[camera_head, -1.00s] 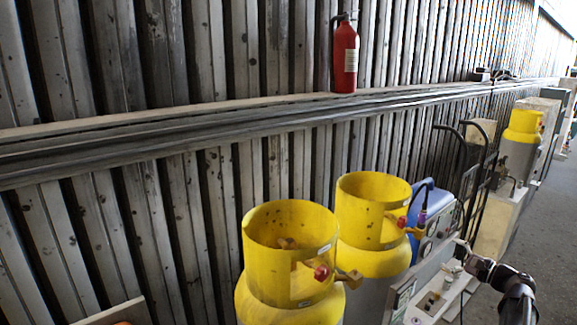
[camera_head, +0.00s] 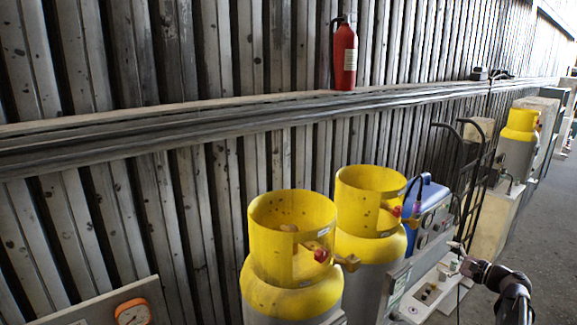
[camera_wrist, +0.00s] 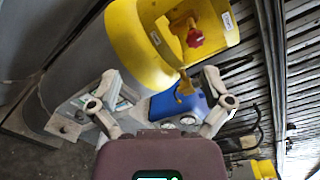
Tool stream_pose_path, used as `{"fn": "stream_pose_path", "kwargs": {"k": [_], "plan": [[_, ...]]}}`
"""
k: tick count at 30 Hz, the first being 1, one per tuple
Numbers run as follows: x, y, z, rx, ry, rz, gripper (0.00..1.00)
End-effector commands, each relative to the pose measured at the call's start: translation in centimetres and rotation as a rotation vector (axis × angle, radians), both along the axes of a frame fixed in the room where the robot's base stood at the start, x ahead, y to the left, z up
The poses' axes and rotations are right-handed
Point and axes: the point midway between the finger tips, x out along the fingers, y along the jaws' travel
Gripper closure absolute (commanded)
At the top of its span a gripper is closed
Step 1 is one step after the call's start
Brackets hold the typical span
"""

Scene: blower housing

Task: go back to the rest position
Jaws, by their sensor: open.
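My gripper (camera_wrist: 158,92) is open and empty in the wrist view, its two fingers spread apart. Beyond it in that view lie a yellow-topped gas cylinder (camera_wrist: 145,45) with a red valve knob (camera_wrist: 195,38) and a blue unit (camera_wrist: 180,105). In the head view part of my arm (camera_head: 490,275) shows at the lower right, beside the equipment; the fingertips are hard to make out there.
Two yellow-collared cylinders (camera_head: 290,265) (camera_head: 372,205) stand against the corrugated wall (camera_head: 190,70). A blue unit (camera_head: 432,195) and a black hand truck (camera_head: 470,180) are to their right. A red fire extinguisher (camera_head: 344,57) stands on the ledge. Grey floor (camera_head: 545,235) is open at right.

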Motion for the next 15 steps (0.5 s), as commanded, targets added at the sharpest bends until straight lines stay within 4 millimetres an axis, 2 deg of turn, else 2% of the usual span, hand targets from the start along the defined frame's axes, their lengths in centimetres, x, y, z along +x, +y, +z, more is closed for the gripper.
{"fn": "stream_pose_path", "kwargs": {"k": [8,15], "plan": [[0.0,3.7,-2.4,-0.106,0.037,0.062,0.01],[-0.5,8.6,-5.8,-0.262,0.084,0.157,0.01]]}}
